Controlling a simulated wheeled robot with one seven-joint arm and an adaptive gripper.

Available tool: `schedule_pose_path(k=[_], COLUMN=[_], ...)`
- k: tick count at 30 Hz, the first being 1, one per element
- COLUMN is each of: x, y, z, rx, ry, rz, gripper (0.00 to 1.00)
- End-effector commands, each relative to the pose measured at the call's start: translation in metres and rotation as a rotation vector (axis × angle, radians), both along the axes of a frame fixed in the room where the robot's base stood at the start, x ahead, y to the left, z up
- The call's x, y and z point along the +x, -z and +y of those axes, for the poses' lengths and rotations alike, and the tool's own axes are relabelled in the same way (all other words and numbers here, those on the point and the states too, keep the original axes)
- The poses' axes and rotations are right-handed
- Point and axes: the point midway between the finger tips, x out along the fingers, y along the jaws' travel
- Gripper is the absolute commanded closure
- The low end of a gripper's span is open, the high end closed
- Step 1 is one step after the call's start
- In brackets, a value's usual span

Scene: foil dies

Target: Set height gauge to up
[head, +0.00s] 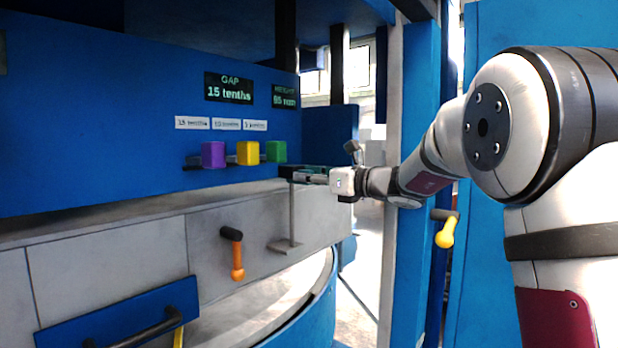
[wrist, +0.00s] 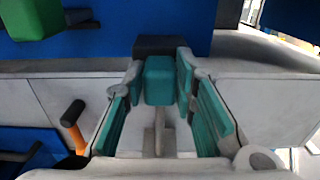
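The height gauge appears to be a grey upright post (head: 291,215) on a flat foot, at the right end of the grey panel. In the wrist view a teal block (wrist: 158,80) sits at the top of a grey stem, in front of a dark piece. My gripper (head: 300,172) is level with the top of the post. In the wrist view its teal-padded fingers (wrist: 160,78) stand on either side of the teal block, with narrow gaps showing. The fingers partly hide the block in the head view. A HEIGHT display (head: 285,97) shows a small, blurred reading in mm.
Purple (head: 213,155), yellow (head: 248,153) and green (head: 276,151) blocks stick out of the blue panel left of my gripper. An orange-handled lever (head: 236,260) hangs below. A GAP display (head: 229,88) reads 15 tenths. A yellow-handled lever (head: 446,232) hangs on the blue column.

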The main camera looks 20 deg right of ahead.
Motion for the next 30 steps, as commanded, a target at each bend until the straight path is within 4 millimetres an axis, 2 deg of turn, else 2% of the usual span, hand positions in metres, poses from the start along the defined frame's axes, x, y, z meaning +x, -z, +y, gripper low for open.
schedule_pose_path(k=[1,2,9,11,18,21,24,30], x=[0.000,0.000,-0.001,-0.001,-0.002,-0.002,-0.001,0.000], y=[0.000,0.000,-0.005,-0.014,-0.074,-0.091,-0.099,-0.102], z=[0.000,0.000,0.000,0.000,0.000,0.000,0.000,0.000], rx=[0.000,0.000,-0.001,-0.002,-0.002,-0.001,-0.001,0.002], ry=[0.000,0.000,-0.001,-0.001,-0.001,-0.001,0.000,0.001], rz=[0.000,0.000,-0.001,-0.002,-0.004,-0.003,-0.002,-0.002], gripper=[0.93,1.00,1.00,1.00,1.00,1.00,1.00,1.00])
